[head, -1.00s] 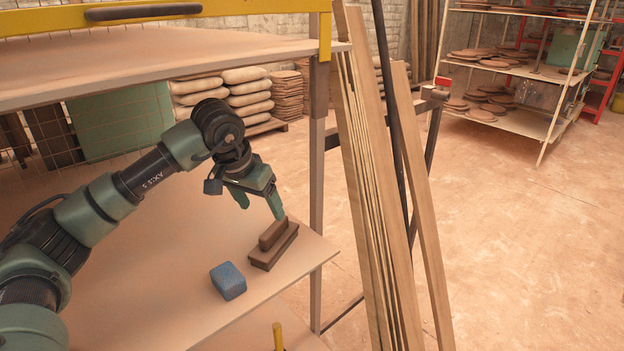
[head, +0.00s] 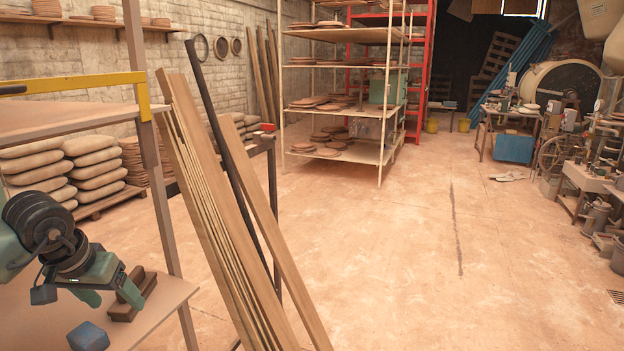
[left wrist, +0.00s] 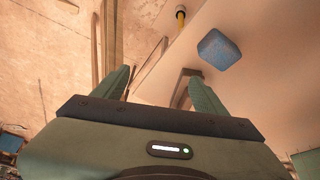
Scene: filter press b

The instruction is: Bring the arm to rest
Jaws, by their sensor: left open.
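My left arm comes in at the lower left of the head view. Its gripper (head: 109,294) is open, with green fingers pointing down beside a brown block-shaped piece (head: 146,289) on the lower shelf (head: 172,301). One fingertip overlaps that piece in the picture; I cannot tell whether they touch. The left wrist view shows the two fingers of the gripper (left wrist: 160,92) apart with nothing held between them. My right gripper is not in view.
A blue block (head: 88,337) lies on the lower shelf near the gripper; it also shows in the left wrist view (left wrist: 219,49). Wooden planks (head: 215,200) lean right of the shelf. Stacked sacks (head: 95,170) stand behind. Open floor (head: 400,250) lies to the right.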

